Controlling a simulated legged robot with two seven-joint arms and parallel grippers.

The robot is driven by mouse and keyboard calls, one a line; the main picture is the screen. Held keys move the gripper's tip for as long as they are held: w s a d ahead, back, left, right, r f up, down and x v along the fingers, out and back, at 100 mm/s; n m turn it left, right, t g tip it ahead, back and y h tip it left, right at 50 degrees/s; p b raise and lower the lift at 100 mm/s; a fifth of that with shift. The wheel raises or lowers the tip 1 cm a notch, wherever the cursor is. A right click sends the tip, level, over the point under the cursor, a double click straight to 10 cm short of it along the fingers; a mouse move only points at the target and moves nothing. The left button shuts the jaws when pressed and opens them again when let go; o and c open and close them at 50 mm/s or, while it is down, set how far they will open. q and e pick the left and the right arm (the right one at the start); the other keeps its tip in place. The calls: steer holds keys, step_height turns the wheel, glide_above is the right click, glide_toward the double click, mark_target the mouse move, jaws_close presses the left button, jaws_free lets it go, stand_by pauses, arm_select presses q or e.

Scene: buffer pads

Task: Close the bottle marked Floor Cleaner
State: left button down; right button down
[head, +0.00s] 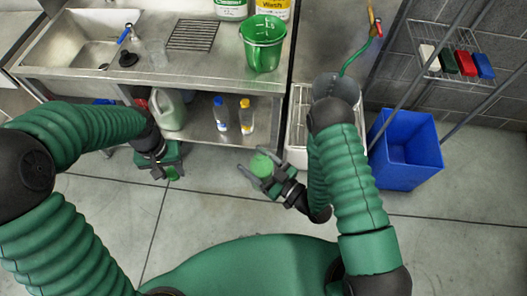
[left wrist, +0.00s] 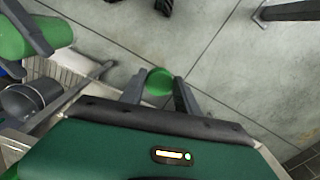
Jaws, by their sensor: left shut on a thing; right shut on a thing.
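My left gripper (head: 168,174) is shut on a small round green piece that looks like a cap (head: 173,173). The cap (left wrist: 159,82) also shows between both fingers in the left wrist view. My right gripper (head: 262,172) is shut on a green object that looks like a bottle (head: 261,163), held to the right of the left gripper and apart from it. The green bottle (left wrist: 22,40) shows at the upper left of the left wrist view, partly covered by a gripper finger. No label on it can be read.
A steel counter (head: 190,68) with a sink holds a green measuring jug (head: 264,45). The lower shelf holds a pale green jug (head: 168,110) and two small bottles (head: 221,115). A grey bucket (head: 335,86) and a blue bin (head: 405,150) stand right. The floor below the grippers is clear.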

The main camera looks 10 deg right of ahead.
stand_by(0.3)
arm_select(q)
steer(key=shift+w+d+r, duration=0.15)
steer(key=shift+d+r, duration=0.05)
steer(key=shift+d, duration=0.1)
steer(key=w+d+r+m, duration=0.2)
steer(key=d+r+m, duration=0.35)
steer(key=d, duration=0.75)
step_height(320, 180, up, 7)
steer(key=m, duration=0.4)
glide_above(260, 153)
steer(key=shift+w+a, duration=0.15)
steer(key=shift+a, duration=0.1)
steer(key=shift+s+d+r, duration=0.2)
steer(key=shift+d+r, duration=0.1)
steer(key=shift+d, duration=0.05)
steer(key=shift+f, duration=2.05)
steer(key=shift+r, duration=0.1)
